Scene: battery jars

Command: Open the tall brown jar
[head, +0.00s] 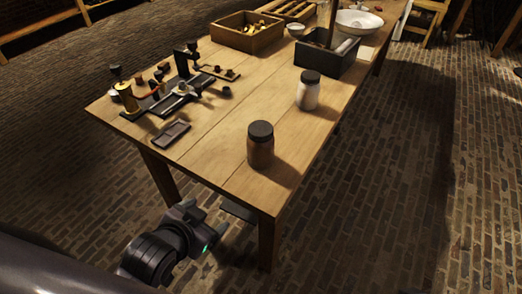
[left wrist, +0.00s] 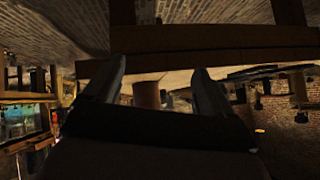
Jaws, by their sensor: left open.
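The tall brown jar (head: 260,151) stands upright near the front end of the table, with its dark lid (head: 261,129) on top. My left gripper (head: 208,214) is beyond the table's front end, apart from the jar and to its lower left. It is open, and nothing shows between its fingers. In the left wrist view, which looks upside down, part of the brown jar (left wrist: 147,94) shows some way beyond the open fingers (left wrist: 160,84). My right gripper is not in view.
The wooden table (head: 215,165) has its edge near my left gripper. A pale jar with a dark lid (head: 308,96) stands behind the brown one. A small dark tray (head: 171,133) and instruments (head: 183,86) stand left; boxes (head: 328,58) stand further back. The wood around the brown jar is clear.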

